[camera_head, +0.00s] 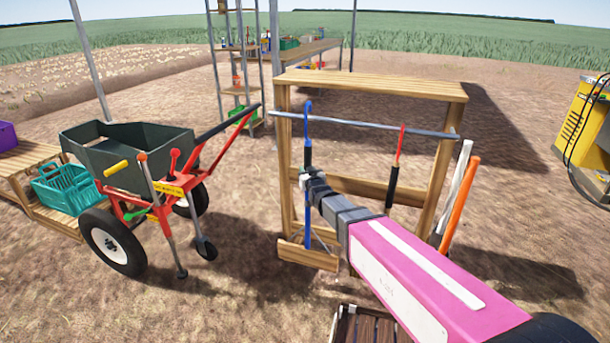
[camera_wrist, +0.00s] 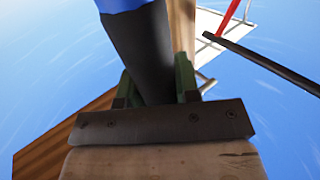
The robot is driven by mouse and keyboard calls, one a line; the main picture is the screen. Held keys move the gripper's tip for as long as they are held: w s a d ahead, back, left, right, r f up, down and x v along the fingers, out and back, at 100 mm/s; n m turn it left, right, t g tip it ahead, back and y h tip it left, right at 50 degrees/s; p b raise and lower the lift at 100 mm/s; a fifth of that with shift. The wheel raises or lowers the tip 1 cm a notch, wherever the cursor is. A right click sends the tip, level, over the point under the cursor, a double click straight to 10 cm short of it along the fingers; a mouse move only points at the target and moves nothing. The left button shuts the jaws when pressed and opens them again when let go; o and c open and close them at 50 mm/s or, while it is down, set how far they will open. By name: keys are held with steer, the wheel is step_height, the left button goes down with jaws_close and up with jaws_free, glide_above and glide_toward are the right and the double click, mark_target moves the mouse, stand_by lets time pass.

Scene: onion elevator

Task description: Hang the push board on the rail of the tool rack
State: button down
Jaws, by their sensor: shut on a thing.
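The push board (camera_head: 308,155) is upright, with a blue hook at its top, a black grip and a blue shaft. The wooden board (camera_head: 308,256) low in front of the rack appears to be its lower end. The hook overlaps the left part of the rail (camera_head: 350,123) of the tool rack (camera_head: 375,84); I cannot tell whether it rests on it. My gripper (camera_head: 306,180) is shut on the handle below the hook. In the wrist view the green fingers (camera_wrist: 153,88) stand on both sides of the dark handle (camera_wrist: 140,50).
A red-hooked tool (camera_head: 393,175) with a black grip hangs further right on the rail. White and orange poles (camera_head: 460,200) stand at the rack's right side. A wheelbarrow (camera_head: 130,155) is at left, a slatted crate (camera_head: 368,325) below. Bare rail lies between the hooks.

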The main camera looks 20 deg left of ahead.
steer(key=shift+w, duration=3.15)
steer(key=shift+d+f, duration=0.15)
steer(key=shift+f, duration=1.2)
steer(key=shift+d+f, duration=0.1)
steer(key=shift+f, duration=1.2)
steer(key=c, duration=0.8)
jaws_free()
steer(key=shift+o, duration=0.2)
